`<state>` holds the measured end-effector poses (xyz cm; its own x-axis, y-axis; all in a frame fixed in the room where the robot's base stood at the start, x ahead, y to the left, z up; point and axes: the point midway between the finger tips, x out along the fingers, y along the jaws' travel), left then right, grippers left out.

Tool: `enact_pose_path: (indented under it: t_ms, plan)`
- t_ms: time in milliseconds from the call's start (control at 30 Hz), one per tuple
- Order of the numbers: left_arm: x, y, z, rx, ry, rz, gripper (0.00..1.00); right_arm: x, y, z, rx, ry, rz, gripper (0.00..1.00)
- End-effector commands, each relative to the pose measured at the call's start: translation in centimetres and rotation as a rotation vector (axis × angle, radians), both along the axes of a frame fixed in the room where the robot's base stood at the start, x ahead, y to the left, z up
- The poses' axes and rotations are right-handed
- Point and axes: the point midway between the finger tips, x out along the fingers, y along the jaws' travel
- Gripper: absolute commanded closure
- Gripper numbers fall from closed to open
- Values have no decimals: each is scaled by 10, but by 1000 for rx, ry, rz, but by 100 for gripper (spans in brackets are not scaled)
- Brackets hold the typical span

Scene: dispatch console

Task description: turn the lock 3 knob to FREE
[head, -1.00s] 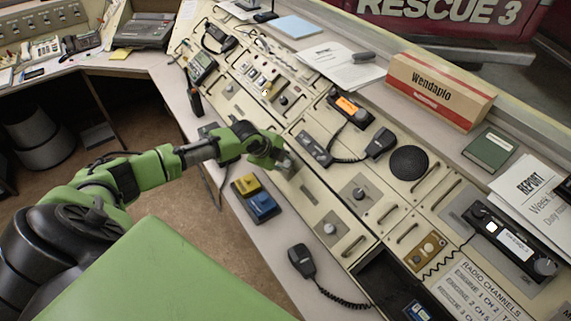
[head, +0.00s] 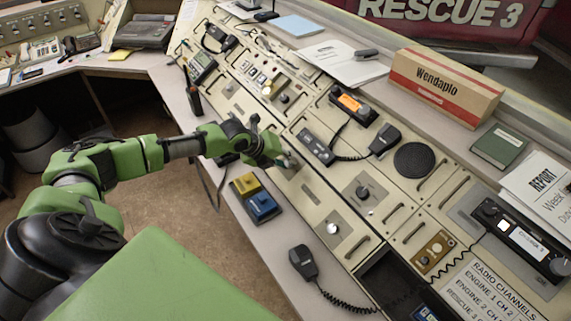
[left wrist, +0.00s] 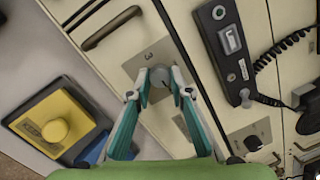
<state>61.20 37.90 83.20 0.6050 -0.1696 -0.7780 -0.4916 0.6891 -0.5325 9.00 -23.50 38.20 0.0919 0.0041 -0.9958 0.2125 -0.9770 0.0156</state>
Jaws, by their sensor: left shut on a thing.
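The lock 3 knob (left wrist: 160,77) is a round grey knob on a small metal plate (left wrist: 150,58) marked "3", in the left wrist view. My left gripper (left wrist: 160,84) is shut on this knob, one teal finger on each side. In the head view my left gripper (head: 287,161) reaches the sloped console panel from the left and mostly hides the knob. Which position the knob points to cannot be read. My right gripper is in neither view.
Yellow and blue button boxes (head: 252,198) sit on the ledge just below my gripper. A radio handset (head: 316,146) lies to its right, with a corded microphone (head: 384,139). Another microphone (head: 303,263) lies on the front ledge. Other knobs (head: 362,192) are on neighbouring panels.

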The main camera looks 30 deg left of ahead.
Motion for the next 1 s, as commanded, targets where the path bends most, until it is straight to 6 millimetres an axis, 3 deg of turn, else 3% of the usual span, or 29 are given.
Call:
enact_pose_path:
  t_ms: [333,833,867,900,1000]
  plan:
    - [-1,0,-1,62,-25,-104,100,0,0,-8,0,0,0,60]
    - [-1,0,-1,71,-27,-119,100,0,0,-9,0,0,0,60]
    - [-1,0,-1,71,-27,-119,78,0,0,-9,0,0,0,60]
    - [-1,0,-1,72,-27,-118,67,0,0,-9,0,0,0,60]
    - [-1,0,-1,72,-27,-118,63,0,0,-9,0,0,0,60]
